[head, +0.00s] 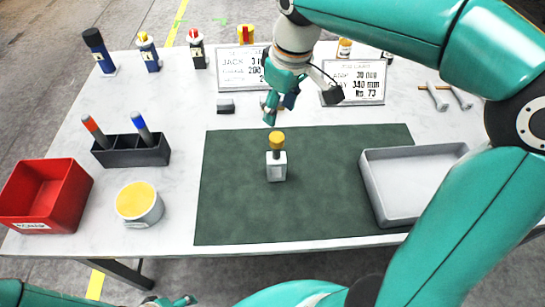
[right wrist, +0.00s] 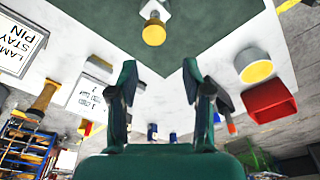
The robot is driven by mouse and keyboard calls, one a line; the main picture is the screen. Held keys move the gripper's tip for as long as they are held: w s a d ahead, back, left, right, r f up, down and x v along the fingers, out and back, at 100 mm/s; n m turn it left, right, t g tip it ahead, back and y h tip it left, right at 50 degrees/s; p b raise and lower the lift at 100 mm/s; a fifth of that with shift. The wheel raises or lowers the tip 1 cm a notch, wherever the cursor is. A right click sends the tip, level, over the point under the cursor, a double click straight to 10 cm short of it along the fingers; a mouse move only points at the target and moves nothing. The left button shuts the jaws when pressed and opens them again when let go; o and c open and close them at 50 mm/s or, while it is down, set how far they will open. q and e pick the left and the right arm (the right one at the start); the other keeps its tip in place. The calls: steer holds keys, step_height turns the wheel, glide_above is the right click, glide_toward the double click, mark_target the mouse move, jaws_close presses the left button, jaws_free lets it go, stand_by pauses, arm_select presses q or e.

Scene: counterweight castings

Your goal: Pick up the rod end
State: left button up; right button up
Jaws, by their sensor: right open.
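A small piece with a round yellow top, a dark neck and a white block-shaped base (head: 276,165) stands upright on the dark green mat (head: 230,215); I take it for the rod end, though its shape does not make this certain. It also shows at the top of the right wrist view (right wrist: 154,32). My right gripper (head: 279,106) is above the table behind this piece, apart from it. In the right wrist view its fingers (right wrist: 159,65) are spread with nothing between them. Part of my left gripper (head: 172,301) shows at the bottom edge, mostly cut off.
A grey tray (head: 377,192) sits at the mat's right. A red bin (head: 82,190), a yellow-topped round container (head: 138,205) and a black holder (head: 128,157) stand left. Two signs (head: 243,69) (head: 353,83) and small bottles line the back. Metal pins (head: 437,98) lie far right.

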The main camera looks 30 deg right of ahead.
mark_target(277, 138)
steer(key=f, duration=0.6)
steer(key=w+f, duration=0.1)
steer(key=f, duration=0.2)
steer(key=shift+d+f, duration=0.2)
steer(key=shift+f, duration=0.1)
steer(key=shift+w+f+p, duration=0.2)
steer(key=shift+f+p, duration=0.05)
steer(key=shift+f, duration=0.7)
steer(key=shift+w+f+p, duration=0.2)
steer(key=shift+f, duration=0.7)
steer(key=shift+w+f+p, duration=0.2)
steer(key=shift+f+p, duration=0.05)
steer(key=shift+f, duration=0.7)
jaws_close()
steer(key=shift+r, duration=0.1)
